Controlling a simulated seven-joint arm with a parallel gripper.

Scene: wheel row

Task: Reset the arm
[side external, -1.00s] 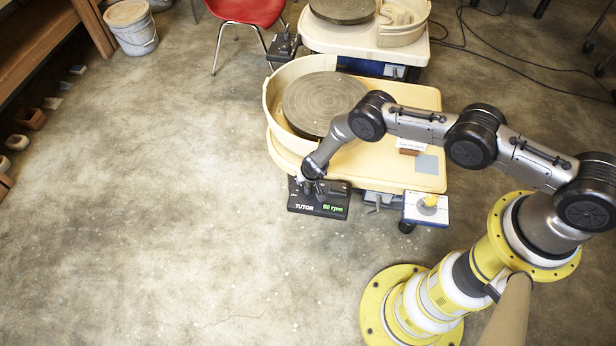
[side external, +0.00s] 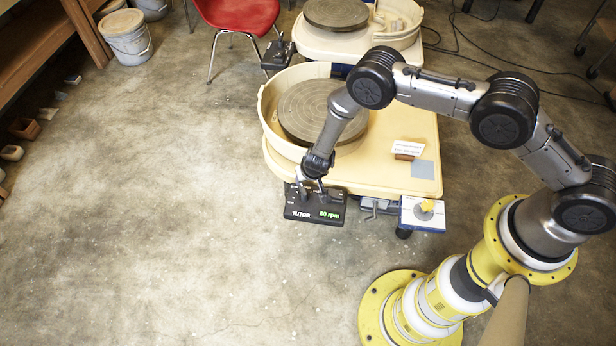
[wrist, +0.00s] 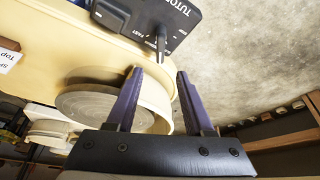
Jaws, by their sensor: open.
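My gripper (side external: 311,192) is above the black control box of the near pottery wheel in the side external view. In the wrist view my gripper (wrist: 160,72) shows two purple-grey fingers spread apart, with nothing held between them. The control box (side external: 318,211) reads "TUTOR" and "80 rpm" in green. The control box (wrist: 160,17) also shows at the top of the wrist view, with a lever (wrist: 161,43) standing out just beyond the fingertips. From these frames the fingers look clear of the lever.
The near wheel has a round grey wheel head (side external: 320,108) inside a cream splash pan (side external: 268,118). A second wheel (side external: 335,12), red chair (side external: 238,14) and bucket (side external: 126,38) stand behind.

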